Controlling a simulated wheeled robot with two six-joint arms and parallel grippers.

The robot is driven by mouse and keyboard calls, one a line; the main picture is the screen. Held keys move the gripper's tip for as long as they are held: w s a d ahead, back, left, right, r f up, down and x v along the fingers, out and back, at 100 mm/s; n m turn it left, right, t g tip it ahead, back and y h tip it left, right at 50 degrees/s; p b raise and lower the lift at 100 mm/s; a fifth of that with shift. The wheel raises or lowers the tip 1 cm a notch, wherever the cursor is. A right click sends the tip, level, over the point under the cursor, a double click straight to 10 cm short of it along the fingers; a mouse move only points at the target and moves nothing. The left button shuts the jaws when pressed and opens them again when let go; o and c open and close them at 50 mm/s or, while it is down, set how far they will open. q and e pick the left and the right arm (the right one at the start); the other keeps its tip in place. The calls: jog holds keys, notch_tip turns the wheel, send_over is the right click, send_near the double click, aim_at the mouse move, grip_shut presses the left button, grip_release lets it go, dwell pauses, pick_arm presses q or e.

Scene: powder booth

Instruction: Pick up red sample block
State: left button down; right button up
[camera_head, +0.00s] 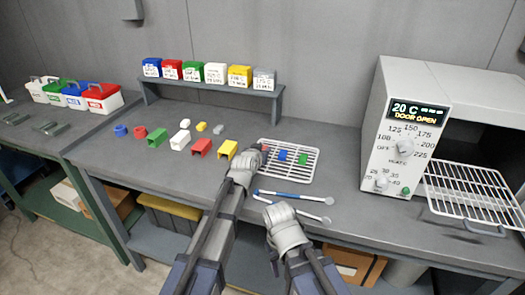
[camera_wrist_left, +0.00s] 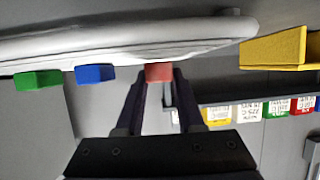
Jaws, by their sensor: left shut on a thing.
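The red sample block (camera_wrist_left: 158,72) sits between the fingertips of my left gripper (camera_wrist_left: 157,84) in the left wrist view, and the fingers are shut on it. In the head view my left gripper (camera_head: 262,150) is at the left end of the white wire rack (camera_head: 293,178), with only a little of the red block showing. A blue block (camera_head: 282,155) and a green block (camera_head: 303,159) rest on the rack to its right. My right gripper (camera_head: 280,212) is low in front of the bench; its fingers cannot be made out.
Two blue-and-white tools (camera_head: 290,194) lie in front of the rack. Coloured channel pieces, including a yellow one (camera_head: 228,150), stand left of it. A shelf (camera_head: 215,87) of labelled bins is behind. An oven (camera_head: 405,140) with an extended wire shelf (camera_head: 470,190) stands right.

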pick_arm(q)
notch_tip(320, 180, up, 10)
jog(key=p, duration=0.9)
jog(key=shift+f, duration=0.15)
jog(key=shift+f, duration=0.15)
